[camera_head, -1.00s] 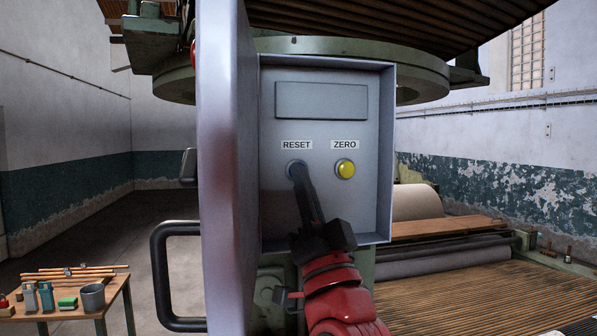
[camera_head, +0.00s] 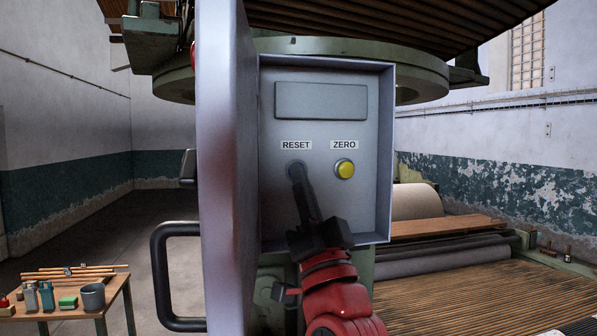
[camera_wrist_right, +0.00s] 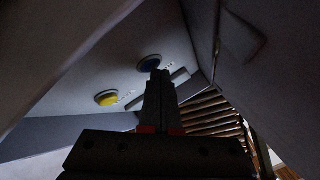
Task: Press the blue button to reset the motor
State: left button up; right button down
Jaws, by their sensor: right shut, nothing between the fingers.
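The blue button (camera_wrist_right: 149,62) sits on the grey panel in the right wrist view, with its lower edge beside my fingertips. In the head view the RESET button (camera_head: 290,168) is mostly hidden behind my fingertips, under the RESET label (camera_head: 296,145). My right gripper (camera_head: 298,172) is shut and empty, its fingers pointing up at that button; it also shows in the right wrist view (camera_wrist_right: 160,75). The tips are at or very close to the button; I cannot tell whether they touch or press it. My left gripper is not in view.
A yellow button (camera_head: 345,169) under the ZERO label is just right of RESET. A blank display (camera_head: 321,101) is above. The open cabinet door (camera_head: 224,170) stands close on the left. A table (camera_head: 70,314) with tools is at lower left.

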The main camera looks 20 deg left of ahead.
jog(key=shift+s, duration=0.15)
jog(key=shift+s+d+b, duration=0.4)
jog(key=shift+s+b, duration=0.05)
jog(key=shift+s, duration=0.15)
jog(key=s+d+b, duration=0.1)
jog(key=s, duration=0.1)
jog(key=s+d+b, duration=0.1)
jog(key=s+d, duration=0.1)
jog(key=shift+s, duration=0.1)
dwell(0.3)
jog(key=shift+f, duration=0.1)
dwell(0.6)
